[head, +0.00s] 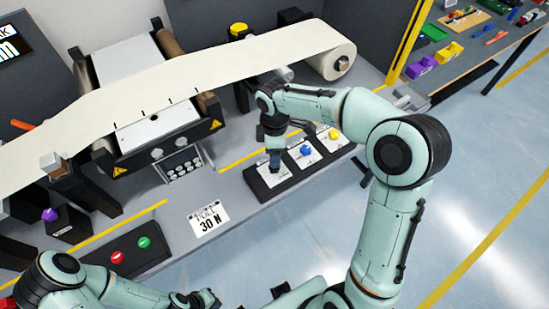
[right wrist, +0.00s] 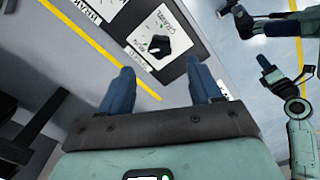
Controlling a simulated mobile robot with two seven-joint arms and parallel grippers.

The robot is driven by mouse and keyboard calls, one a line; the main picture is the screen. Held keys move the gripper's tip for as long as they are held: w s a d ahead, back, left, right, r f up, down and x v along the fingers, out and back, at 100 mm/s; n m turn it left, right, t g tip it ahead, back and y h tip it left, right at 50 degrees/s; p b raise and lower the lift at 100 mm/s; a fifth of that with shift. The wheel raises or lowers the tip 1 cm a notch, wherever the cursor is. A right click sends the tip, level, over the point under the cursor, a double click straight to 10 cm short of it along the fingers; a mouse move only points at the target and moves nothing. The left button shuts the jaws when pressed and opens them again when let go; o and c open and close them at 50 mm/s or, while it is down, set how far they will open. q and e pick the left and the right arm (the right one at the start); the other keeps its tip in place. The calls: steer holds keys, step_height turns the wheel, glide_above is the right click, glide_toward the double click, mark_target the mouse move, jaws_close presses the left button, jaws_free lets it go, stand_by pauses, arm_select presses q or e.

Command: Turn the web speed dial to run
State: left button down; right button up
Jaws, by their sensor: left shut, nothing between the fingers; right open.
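A black control panel (head: 253,187) at the table's front edge carries three white plates with dials. A blue dial (head: 305,150) sits in the middle and a yellow dial (head: 334,134) at the right end. My right gripper (head: 275,160) points down over the leftmost plate and hides its dial in the head view. In the right wrist view, a black dial (right wrist: 157,45) on a white plate lies ahead, between the lines of my open, empty fingers. My left gripper (head: 205,299) is shut and empty at the bottom edge.
The cream web (head: 210,75) runs over rollers behind the panel. A sign card (head: 209,219) lies left of the panel. A box with a red button (head: 117,257) and a green button (head: 144,242) stands further left. A side table with coloured parts (head: 449,53) is at back right.

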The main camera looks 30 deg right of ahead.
step_height(320, 180, up, 6)
steer(key=shift+r+p, duration=0.2)
steer(key=shift+p, duration=0.1)
steer(key=shift+f, duration=0.1)
stand_by(0.4)
